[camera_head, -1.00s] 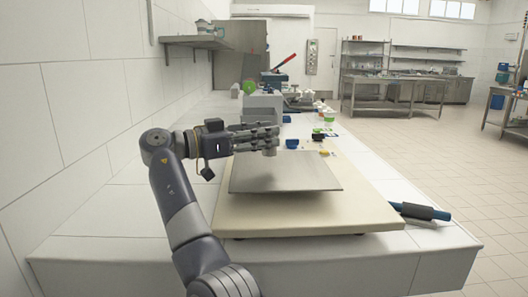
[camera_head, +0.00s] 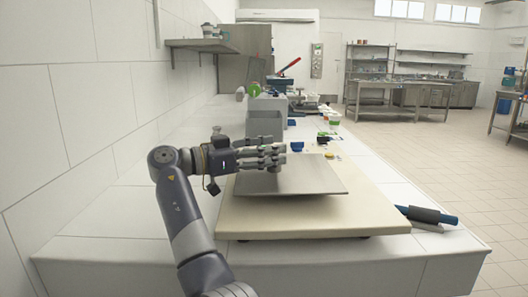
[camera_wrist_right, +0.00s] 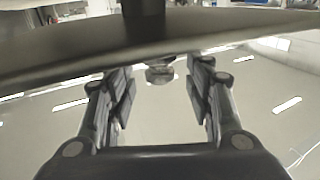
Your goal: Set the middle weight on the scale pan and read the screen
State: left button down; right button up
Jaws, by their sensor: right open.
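My right gripper (camera_head: 284,154) is open, low over the left part of the metal scale pan (camera_head: 315,184). A small metal weight (camera_head: 273,168) shows just under its fingertips and seems to be on the pan; its base is partly hidden. In the right wrist view the weight (camera_wrist_right: 160,74) sits between the spread fingers, near their tips, with a gap on both sides. Which weight it is cannot be told. The pan tops a wide cream base (camera_head: 375,207). No readable screen shows. My left gripper is not in view.
A grey box (camera_head: 265,122) stands behind the pan. Small blue (camera_head: 297,146) and yellow (camera_head: 328,156) items lie beyond the pan. A dark blue cylinder (camera_head: 427,215) lies right of the base.

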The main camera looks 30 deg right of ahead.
jog(key=shift+a+r, duration=0.1)
jog(key=shift+r, duration=0.05)
jog(key=a, duration=0.3)
jog(key=w+a, duration=0.1)
jog(key=a, duration=0.2)
jog(key=a+p, duration=0.1)
jog(key=a, duration=0.2)
jog(key=shift+w, duration=0.25)
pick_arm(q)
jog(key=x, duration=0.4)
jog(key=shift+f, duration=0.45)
pick_arm(e)
jog(key=a, duration=0.2)
jog(key=shift+w+a, duration=0.2)
jog(key=shift+a, duration=0.1)
